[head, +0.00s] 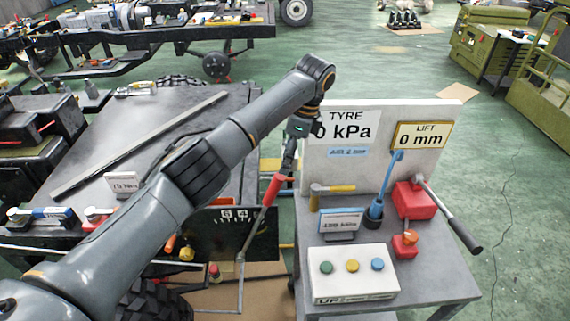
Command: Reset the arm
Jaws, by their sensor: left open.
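My left arm (195,170) reaches in from the lower left, up to a bent elbow near the top middle, then down. My left gripper (289,162) hangs at its end, pointing down, in front of the left edge of the white sign board. It is open. A red-handled grey rod (272,190) stands just below and left of the fingers; I cannot tell whether they touch it. The fingertips are small and partly merge with the dark background. My right gripper is not in view.
A grey side table (440,282) bears the white board (440,112), a button box (352,272), a red lever unit (414,201), a blue tool (385,187) in a cup and a yellow-handled hammer (333,188). A dark workbench (90,130) lies left. Green floor is open at right.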

